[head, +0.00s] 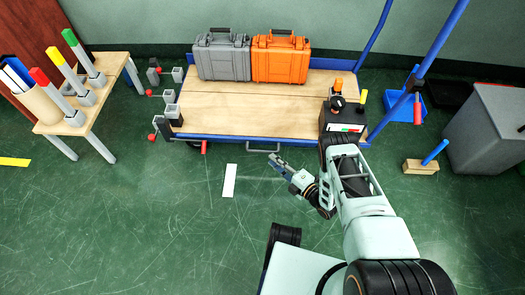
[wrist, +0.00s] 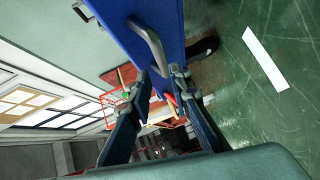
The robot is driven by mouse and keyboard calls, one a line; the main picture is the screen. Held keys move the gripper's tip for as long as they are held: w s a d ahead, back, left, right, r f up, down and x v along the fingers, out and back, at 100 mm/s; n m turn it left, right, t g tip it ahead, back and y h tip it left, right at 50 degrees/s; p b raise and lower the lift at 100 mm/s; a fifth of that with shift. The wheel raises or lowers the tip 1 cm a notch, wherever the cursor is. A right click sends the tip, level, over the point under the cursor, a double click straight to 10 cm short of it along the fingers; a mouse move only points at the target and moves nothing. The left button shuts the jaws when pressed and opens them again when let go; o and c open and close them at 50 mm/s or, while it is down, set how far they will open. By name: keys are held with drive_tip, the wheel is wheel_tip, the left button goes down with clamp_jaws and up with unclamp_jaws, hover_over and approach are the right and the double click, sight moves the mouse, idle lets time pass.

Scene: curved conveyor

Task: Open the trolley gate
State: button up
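The trolley (head: 240,118) has a wooden deck and a blue frame. Its blue front side, which looks like the gate (head: 225,138), carries a grey bar handle (head: 263,151). In the wrist view the blue panel (wrist: 168,18) fills the top middle, with the curved grey handle (wrist: 148,45) on it. My gripper (head: 275,162) is just in front of the handle, slightly right of it in the head view. In the wrist view my gripper (wrist: 160,85) has its two dark fingers spread apart. The handle lies beyond the fingertips, and no contact shows.
A grey case (head: 222,58) and an orange case (head: 281,58) stand on the deck's back. A dark box (head: 338,118) with tools is at its right. A small wooden table (head: 85,115) stands left, a grey bin (head: 485,130) right. Green floor before the trolley is mostly clear.

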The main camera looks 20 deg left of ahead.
sight(263, 152)
drive_tip(key=b+x, duration=0.2)
drive_tip(key=x, duration=0.6)
drive_tip(key=shift+w+a, duration=0.1)
drive_tip(key=shift+a, duration=0.05)
clamp_jaws()
drive_tip(key=shift+r, duration=0.1)
